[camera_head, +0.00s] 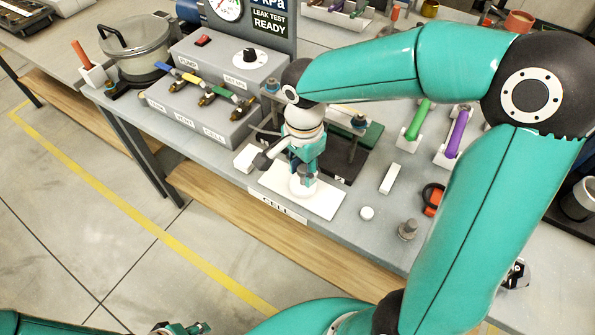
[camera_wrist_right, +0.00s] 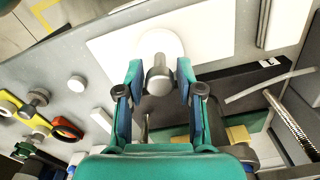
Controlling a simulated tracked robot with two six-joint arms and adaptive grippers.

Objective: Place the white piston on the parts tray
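The white piston, a white disc with a grey stem, stands upright on a flat white plate (camera_head: 322,203) that looks like the parts tray. Its disc (camera_head: 298,188) shows just below my right gripper (camera_head: 306,172). In the right wrist view the disc (camera_wrist_right: 160,41) lies on the plate (camera_wrist_right: 112,50), and the grey stem stands between the fingertips of my right gripper (camera_wrist_right: 160,70). The fingers are apart, with a gap on each side of the stem. My left gripper (camera_head: 182,328) is partly cut off at the bottom edge of the head view.
A grey valve box (camera_head: 205,115) stands left of the plate, and a dark fixture with posts (camera_head: 350,150) behind it. To the right lie a white block (camera_head: 390,179), a small white cap (camera_head: 367,213) and a grey knobbed part (camera_head: 408,229). The bench front edge is close.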

